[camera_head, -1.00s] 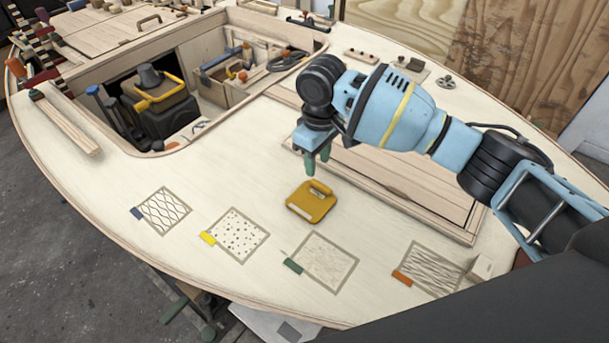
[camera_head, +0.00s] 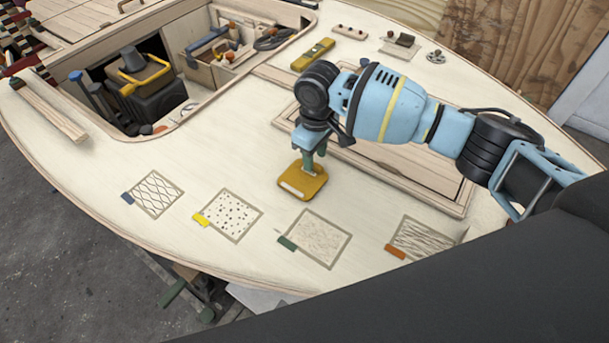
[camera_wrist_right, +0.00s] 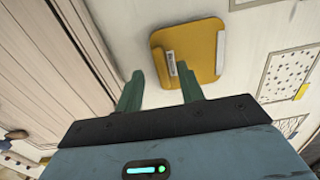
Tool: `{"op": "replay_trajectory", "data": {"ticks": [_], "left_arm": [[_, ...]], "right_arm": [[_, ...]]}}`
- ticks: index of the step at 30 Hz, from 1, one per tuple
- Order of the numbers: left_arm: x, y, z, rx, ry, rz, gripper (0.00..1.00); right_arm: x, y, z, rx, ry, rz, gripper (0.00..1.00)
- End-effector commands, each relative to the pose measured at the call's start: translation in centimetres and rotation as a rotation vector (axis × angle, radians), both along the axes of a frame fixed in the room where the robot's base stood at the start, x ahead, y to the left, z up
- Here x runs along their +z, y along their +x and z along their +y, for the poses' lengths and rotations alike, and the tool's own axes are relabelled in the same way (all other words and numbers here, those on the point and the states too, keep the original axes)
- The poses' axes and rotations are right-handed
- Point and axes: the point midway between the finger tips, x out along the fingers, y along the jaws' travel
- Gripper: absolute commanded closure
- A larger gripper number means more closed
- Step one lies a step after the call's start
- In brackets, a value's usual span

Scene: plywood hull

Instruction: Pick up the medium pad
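A mustard-yellow pad (camera_head: 302,184) lies on the pale plywood deck, with a raised grip on top partly hidden by my gripper. I take it for the medium pad, though no size mark is readable. My right gripper (camera_head: 308,166) points down over the pad's far part in the head view. In the right wrist view the green fingers of the gripper (camera_wrist_right: 160,90) are apart with nothing between them. The pad (camera_wrist_right: 205,50) shows there beyond the fingertips, with a pale label on its grip. Whether the fingers touch the pad is unclear. My left gripper is out of view.
Patterned squares lie near the hull edge with blue, yellow (camera_head: 201,220), green (camera_head: 287,243) and orange (camera_head: 395,252) tabs. A framed hatch panel (camera_head: 400,165) lies behind the gripper. A yellow level (camera_head: 313,54) lies farther back. An open cockpit holds a black bin (camera_head: 150,100).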

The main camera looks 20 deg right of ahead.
Motion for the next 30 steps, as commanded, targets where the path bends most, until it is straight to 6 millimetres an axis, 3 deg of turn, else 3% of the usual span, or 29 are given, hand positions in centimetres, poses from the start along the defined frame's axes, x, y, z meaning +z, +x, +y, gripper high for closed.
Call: {"op": "replay_trajectory", "data": {"ticks": [4,12,21,30], "left_arm": [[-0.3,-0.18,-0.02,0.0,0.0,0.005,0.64],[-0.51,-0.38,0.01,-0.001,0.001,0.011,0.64],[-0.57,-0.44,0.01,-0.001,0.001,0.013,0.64],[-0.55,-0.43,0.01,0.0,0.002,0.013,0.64]], "right_arm": [[-1.5,-0.02,0.16,0.002,0.001,0.001,0.62],[-1.66,0.02,0.16,0.002,0.001,-0.001,0.62],[-1.65,0.01,0.17,0.002,0.001,-0.001,1.0],[-1.6,0.02,0.17,0.002,0.001,-0.001,1.0]]}}
